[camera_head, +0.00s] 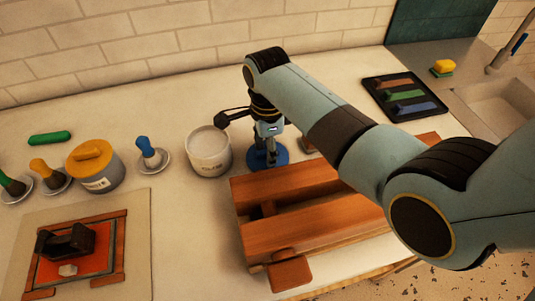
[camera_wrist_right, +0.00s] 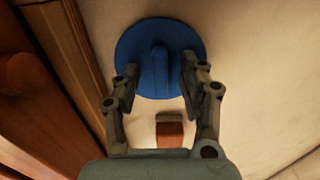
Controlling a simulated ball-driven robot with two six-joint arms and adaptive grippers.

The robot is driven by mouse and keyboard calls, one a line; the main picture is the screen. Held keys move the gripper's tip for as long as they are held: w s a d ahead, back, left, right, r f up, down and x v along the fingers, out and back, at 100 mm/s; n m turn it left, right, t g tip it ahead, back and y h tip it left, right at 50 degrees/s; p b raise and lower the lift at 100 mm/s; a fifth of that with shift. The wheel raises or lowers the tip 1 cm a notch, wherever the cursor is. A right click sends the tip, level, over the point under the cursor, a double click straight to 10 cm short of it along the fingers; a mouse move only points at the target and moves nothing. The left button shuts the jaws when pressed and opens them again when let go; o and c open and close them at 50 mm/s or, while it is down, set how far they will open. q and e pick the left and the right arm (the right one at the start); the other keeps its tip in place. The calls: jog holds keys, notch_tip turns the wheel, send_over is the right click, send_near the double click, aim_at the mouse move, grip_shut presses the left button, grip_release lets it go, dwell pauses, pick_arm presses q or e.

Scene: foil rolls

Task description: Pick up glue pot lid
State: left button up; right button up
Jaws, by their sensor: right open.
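The blue round lid (camera_head: 281,156) lies flat on the counter, just right of the open white pot (camera_head: 209,155). The pot's label is too small to read surely. In the right wrist view the lid (camera_wrist_right: 135,65) shows its raised grip bar (camera_wrist_right: 160,70). My right gripper (camera_head: 268,155) is open and points down at the lid, partly hiding it in the head view. In the right wrist view its two fingers (camera_wrist_right: 160,76) stand on either side of the bar, with gaps to it. My left gripper is not in view.
A wooden press-like frame (camera_head: 310,235) stands close in front of the lid. A grey pot with a yellow lid (camera_head: 95,170), several knobbed tools on saucers and a green bar (camera_head: 49,138) are at left. A black tray (camera_head: 375,84) of coloured bars is at back right.

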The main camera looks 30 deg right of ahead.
grip_shut()
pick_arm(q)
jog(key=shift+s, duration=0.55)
